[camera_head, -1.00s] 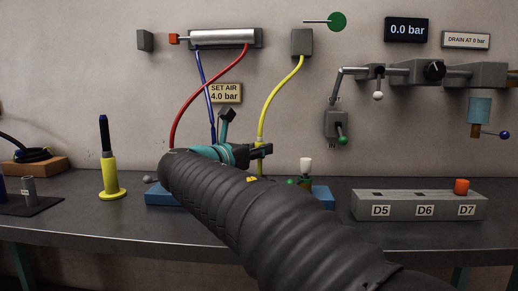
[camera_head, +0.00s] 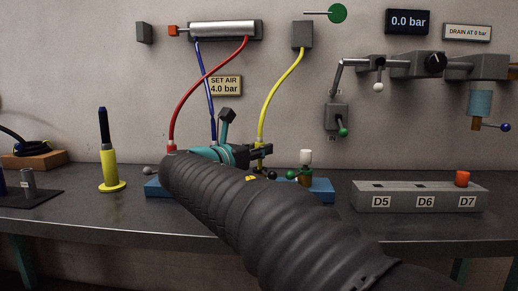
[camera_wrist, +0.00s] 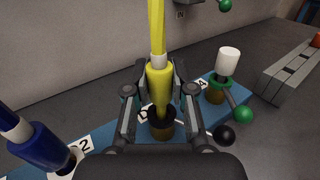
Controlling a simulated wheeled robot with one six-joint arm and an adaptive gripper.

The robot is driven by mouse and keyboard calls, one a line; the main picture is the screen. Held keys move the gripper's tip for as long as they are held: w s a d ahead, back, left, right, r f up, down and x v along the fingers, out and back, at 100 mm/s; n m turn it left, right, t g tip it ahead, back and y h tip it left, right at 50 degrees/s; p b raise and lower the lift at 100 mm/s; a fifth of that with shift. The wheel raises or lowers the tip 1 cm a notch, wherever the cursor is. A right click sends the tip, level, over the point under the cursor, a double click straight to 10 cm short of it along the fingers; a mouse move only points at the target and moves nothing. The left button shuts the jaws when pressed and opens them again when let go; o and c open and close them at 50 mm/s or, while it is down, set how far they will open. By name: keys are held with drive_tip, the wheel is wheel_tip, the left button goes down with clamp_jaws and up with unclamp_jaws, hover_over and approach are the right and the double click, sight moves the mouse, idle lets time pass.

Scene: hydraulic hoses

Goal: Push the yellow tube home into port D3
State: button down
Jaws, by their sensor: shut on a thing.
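My gripper (camera_wrist: 160,92) is shut on the yellow tube's (camera_wrist: 157,25) thick yellow end, below a pale collar, in the wrist view. The tube's lower tip meets the dark ring of a brass port (camera_wrist: 162,128) on the blue block; how deep it sits I cannot tell. The port's label is mostly covered, with only a "D" showing, between labels ending in 2 and 4. In the head view the yellow tube (camera_head: 274,92) hangs from a grey wall box down to my gripper (camera_head: 262,152); the port there is hidden behind my arm.
A blue tube end (camera_wrist: 38,138) stands left of the port. A green-ringed port with a white top (camera_wrist: 229,62) and green knob stands right; a black ball (camera_wrist: 223,134) is close to my right finger. A grey block labelled D5, D6, D7 (camera_head: 400,203) stands further right.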

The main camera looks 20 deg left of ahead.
drive_tip(key=shift+f, duration=0.45)
drive_tip(key=c, duration=0.9)
unclamp_jaws()
drive_tip(key=shift+s, duration=0.1)
drive_tip(key=v, duration=1.1)
drive_tip(key=shift+s+a, duration=0.15)
drive_tip(key=shift+s, duration=0.25)
